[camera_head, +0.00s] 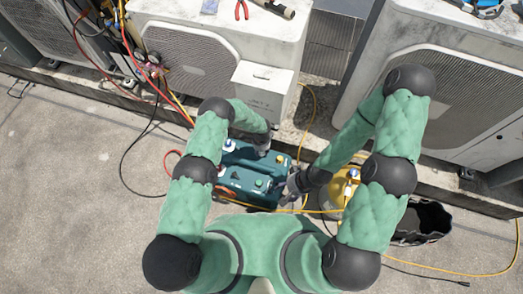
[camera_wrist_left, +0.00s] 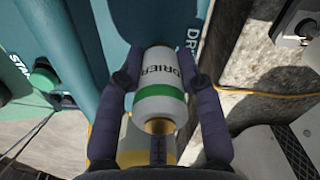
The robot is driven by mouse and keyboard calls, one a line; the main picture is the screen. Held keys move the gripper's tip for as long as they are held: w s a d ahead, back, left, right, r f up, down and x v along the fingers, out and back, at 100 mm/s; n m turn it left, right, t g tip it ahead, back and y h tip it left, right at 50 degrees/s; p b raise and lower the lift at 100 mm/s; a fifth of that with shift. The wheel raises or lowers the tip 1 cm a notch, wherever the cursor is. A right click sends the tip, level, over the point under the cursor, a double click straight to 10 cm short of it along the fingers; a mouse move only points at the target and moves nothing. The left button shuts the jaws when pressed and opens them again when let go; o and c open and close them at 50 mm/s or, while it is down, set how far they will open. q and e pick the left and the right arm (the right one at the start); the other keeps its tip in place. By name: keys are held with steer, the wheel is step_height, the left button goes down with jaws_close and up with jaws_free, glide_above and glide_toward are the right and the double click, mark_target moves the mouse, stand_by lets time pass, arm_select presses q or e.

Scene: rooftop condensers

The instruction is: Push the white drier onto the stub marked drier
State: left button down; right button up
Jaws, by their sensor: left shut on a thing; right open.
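The white drier (camera_wrist_left: 163,72) is a cylinder with a green band, the word DRIER and a brass end fitting. My left gripper (camera_wrist_left: 163,85) is shut around its sides in the left wrist view. The drier's far end faces the teal machine (camera_wrist_left: 215,50), which carries lettering partly hidden beside the drier. The stub is hidden, so I cannot tell whether the drier touches it. My right gripper (camera_head: 291,188) is open beside the machine's right end.
A white box unit (camera_head: 262,90) stands just behind the machine. A yellow cylinder (camera_head: 344,187) and a black open bag (camera_head: 426,220) stand to the right. Hoses and a yellow cable (camera_head: 308,110) run around the machine. The concrete floor at left (camera_head: 70,190) is mostly clear.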

arm_select(q)
steer(key=shift+f, duration=0.45)
stand_by(0.8)
steer(key=c, duration=0.7)
jaws_free()
steer(key=shift+c, duration=0.2)
steer(key=shift+r+p, duration=2.1)
steer(key=shift+r, duration=1.65)
